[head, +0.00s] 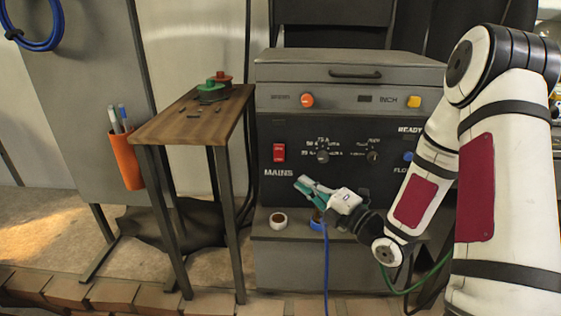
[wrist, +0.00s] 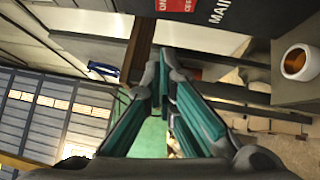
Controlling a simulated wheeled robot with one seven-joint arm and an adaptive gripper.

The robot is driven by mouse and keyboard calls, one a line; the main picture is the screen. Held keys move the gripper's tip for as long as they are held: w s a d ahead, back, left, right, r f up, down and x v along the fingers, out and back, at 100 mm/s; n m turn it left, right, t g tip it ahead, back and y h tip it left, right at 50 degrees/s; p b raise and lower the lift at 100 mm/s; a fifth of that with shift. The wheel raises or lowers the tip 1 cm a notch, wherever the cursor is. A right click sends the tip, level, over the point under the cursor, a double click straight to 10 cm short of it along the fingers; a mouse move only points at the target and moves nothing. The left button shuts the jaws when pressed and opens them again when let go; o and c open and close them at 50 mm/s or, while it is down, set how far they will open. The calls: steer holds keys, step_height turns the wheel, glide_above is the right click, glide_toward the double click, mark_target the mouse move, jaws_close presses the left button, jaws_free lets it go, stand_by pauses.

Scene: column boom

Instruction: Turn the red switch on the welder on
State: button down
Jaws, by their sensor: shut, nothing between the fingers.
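The red switch (head: 279,152) sits on the left of the welder's black front panel (head: 345,185), above the word MAINS. In the wrist view the red switch (wrist: 175,5) shows at the top edge, partly cut off, with ON and OFF lettering. My gripper (head: 303,185) is in front of the panel, below and to the right of the switch, and apart from it. In the wrist view my gripper (wrist: 162,62) has its teal fingers drawn together at the tips, with nothing held. Which way the switch is set is too small to tell.
A small wooden-topped table (head: 190,118) stands left of the welder, with red and green items on it. An orange holder (head: 126,160) with pens hangs beside it.

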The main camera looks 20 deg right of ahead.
mark_target(281, 158)
stand_by(0.3)
steer(key=w+d+b+x, duration=0.1)
steer(key=d+x, duration=0.1)
steer(key=x, duration=1.1)
steer(key=shift+d+r+b, duration=0.25)
steer(key=shift+b, duration=0.1)
